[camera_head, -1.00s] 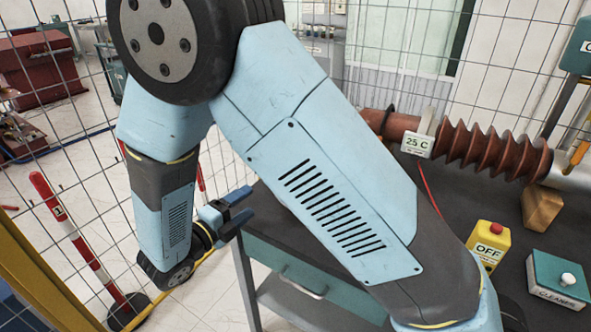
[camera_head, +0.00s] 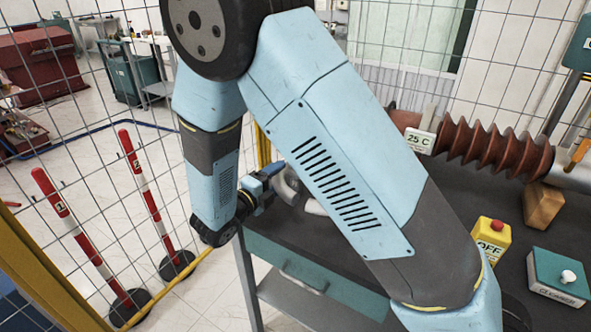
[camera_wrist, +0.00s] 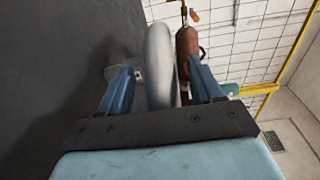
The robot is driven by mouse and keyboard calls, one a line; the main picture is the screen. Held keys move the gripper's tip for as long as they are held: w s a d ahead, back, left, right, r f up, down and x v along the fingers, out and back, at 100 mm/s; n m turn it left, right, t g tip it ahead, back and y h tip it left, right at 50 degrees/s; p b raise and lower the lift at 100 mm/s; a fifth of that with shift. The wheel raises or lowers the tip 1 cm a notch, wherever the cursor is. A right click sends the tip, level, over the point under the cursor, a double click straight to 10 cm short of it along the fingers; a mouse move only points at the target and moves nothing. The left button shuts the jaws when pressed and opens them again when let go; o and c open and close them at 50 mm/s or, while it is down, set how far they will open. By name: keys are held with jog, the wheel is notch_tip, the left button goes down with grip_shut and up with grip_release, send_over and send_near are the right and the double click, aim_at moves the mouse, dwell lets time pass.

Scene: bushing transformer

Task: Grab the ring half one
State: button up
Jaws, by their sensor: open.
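A pale grey curved piece, which looks like a ring half (camera_wrist: 158,62), stands between the two blue fingers of my gripper (camera_wrist: 161,80) in the wrist view. The fingers are open, one on each side of it, and I see a gap on the right side; contact on the left is hard to tell. In the head view my gripper (camera_head: 270,180) is at the left end of the dark table, with the grey ring half (camera_head: 287,184) at its fingertips. A second pale piece (camera_head: 315,207) shows just right of it, partly hidden by my arm. I cannot read any number on either piece.
The brown ribbed bushing (camera_head: 490,148) lies along the back of the table, with a "25 C" sign (camera_head: 420,141). A yellow OFF button box (camera_head: 491,241) and a green cleaner box (camera_head: 558,277) are at the right. Striped posts (camera_head: 85,240) and mesh fencing stand left.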

jog(key=shift+x, duration=0.9)
jog(key=shift+c, duration=0.5)
jog(key=c, duration=1.1)
jog(key=shift+r, duration=0.1)
